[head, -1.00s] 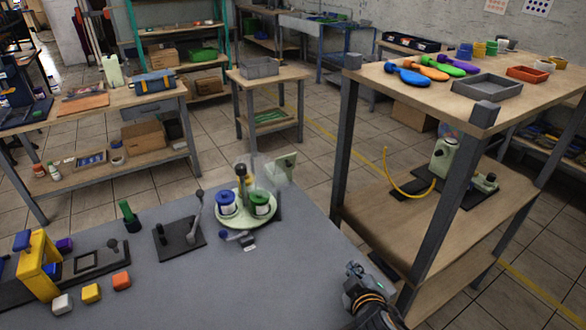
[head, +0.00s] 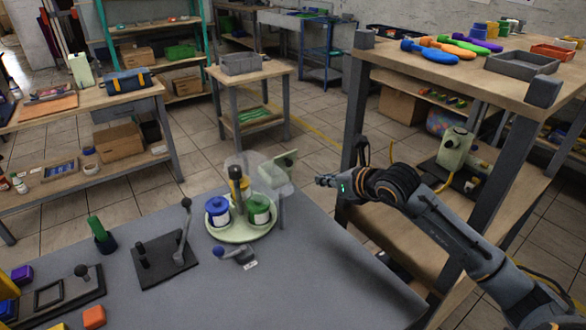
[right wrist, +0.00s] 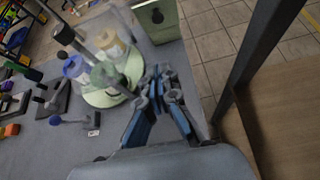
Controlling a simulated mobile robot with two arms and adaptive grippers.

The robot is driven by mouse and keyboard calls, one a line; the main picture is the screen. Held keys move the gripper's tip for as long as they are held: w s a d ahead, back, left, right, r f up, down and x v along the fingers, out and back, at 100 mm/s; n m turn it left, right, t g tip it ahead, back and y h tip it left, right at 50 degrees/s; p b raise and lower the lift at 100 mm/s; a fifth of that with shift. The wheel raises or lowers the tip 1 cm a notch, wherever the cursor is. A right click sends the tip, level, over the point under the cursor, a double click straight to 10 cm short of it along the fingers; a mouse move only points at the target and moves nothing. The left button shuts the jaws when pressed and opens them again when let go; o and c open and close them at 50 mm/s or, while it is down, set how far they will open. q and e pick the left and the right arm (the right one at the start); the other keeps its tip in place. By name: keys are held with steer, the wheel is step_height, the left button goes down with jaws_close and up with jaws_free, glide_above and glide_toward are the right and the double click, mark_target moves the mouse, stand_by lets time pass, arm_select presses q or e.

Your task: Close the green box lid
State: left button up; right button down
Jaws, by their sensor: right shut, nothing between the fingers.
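A pale green panel (head: 284,166) stands tilted beside the round green plate (head: 243,231) at the table's back right edge. In the right wrist view a green boxy piece with a dark knob (right wrist: 158,18) shows at the top. Which part is the box and which the lid is unclear. The plate carries a blue-topped pot (head: 218,212) and a green-topped pot (head: 259,210). My right gripper (head: 327,181) is shut and empty, in the air to the right of the panel and apart from it. It also shows in the right wrist view (right wrist: 158,80). My left gripper is out of view.
A clear dome (head: 247,171) stands behind the pots. A blue-knobbed lever (head: 236,253) lies in front of the plate, and a black lever stand (head: 165,261) is to the left. A wooden shelf unit (head: 400,225) stands close on the right. The grey table (head: 300,285) is clear at front right.

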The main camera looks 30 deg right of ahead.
steer(key=w+d+r+p+x, duration=0.1)
steer(key=r+p+x, duration=0.1)
steer(key=x, duration=1)
steer(key=shift+w+h+p, duration=0.3)
steer(key=shift+w+p, duration=0.2)
steer(key=shift+p, duration=0.05)
steer(key=shift+a, duration=0.1)
